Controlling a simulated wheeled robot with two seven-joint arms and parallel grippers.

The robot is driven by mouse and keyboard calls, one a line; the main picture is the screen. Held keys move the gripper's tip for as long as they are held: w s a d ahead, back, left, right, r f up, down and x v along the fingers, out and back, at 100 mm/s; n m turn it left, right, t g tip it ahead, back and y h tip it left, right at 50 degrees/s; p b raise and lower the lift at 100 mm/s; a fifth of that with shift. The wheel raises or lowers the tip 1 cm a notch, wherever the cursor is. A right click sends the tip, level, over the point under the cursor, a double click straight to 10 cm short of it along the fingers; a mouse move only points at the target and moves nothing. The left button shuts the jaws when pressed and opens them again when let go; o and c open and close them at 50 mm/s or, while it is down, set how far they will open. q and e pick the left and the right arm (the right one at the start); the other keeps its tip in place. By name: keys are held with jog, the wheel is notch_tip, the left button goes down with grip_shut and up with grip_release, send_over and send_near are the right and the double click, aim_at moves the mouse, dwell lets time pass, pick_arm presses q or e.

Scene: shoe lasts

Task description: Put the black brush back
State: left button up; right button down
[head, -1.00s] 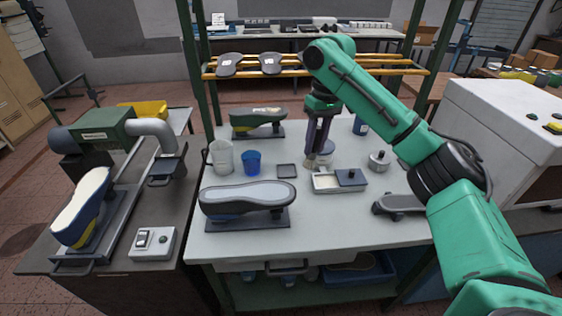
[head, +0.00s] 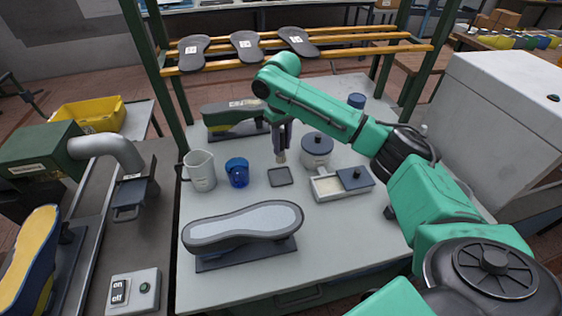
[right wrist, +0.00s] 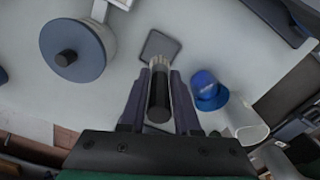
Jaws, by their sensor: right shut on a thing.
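My right gripper (head: 281,140) is shut on the black brush, seen in the right wrist view as a black handle (right wrist: 159,92) between the fingers. In the head view the brush's pale tip (head: 281,157) points down, above the table near a small dark square pad (head: 281,177). The pad also shows in the right wrist view (right wrist: 160,45), just past the brush. The gripper hides most of the brush in the head view. My left gripper is not in view.
A blue cup (head: 237,173) and a white jug (head: 200,171) stand left of the pad. A lidded pot (head: 316,149) and a white tray with a dark lid (head: 328,188) are to its right. A shoe last with grey sole (head: 243,224) lies in front.

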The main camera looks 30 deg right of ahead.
aim_at(281, 161)
jog(key=f, duration=0.5)
jog(key=shift+w+f+p, duration=0.25)
jog(key=shift+w+p, duration=0.05)
jog(key=shift+w, duration=0.05)
notch_tip(281, 161, down, 2)
jog(key=shift+s+f, duration=0.1)
jog(key=shift+s, duration=0.05)
jog(key=shift+f, duration=0.15)
jog(key=c, duration=0.6)
grip_release()
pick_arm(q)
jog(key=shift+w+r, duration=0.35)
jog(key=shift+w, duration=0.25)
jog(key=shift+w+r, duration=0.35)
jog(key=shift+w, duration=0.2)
pick_arm(e)
notch_tip(281, 161, up, 12)
jog(key=shift+r+b, duration=0.1)
jog(key=shift+b, duration=0.65)
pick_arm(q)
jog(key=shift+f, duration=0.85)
